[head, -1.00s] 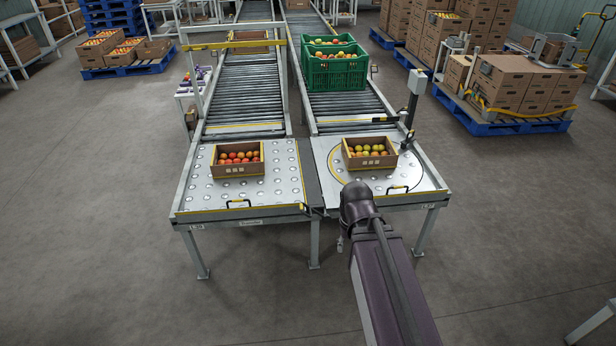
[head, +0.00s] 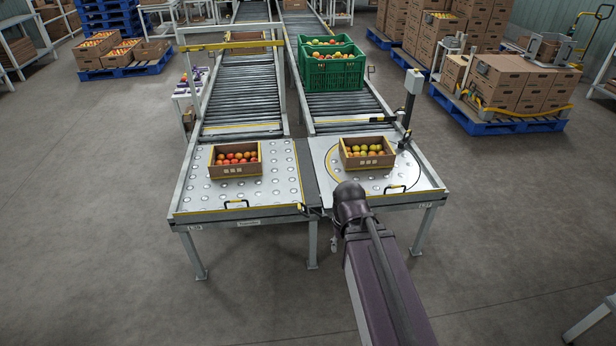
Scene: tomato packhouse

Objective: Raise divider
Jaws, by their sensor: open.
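A dark grey strip (head: 314,178) lies flat between the left ball-top table (head: 285,172) and the right turntable table (head: 318,151). A small black handle (head: 305,209) sits at its front end. I cannot tell for certain that this strip is the divider; no upright panel shows between the tables. My gripper (head: 334,243) hangs at the end of my arm, just in front of the tables' front edge and right of the strip. It is mostly hidden behind my wrist; the small part showing is apart from the tables and holds nothing visible.
A carton of red tomatoes (head: 236,170) stands on the left table, and a carton of yellow-green ones (head: 368,163) on the right. Green crates (head: 334,75) stand on the right conveyor. A grey post (head: 411,96) rises at the right table's back corner. Floor around the tables is clear.

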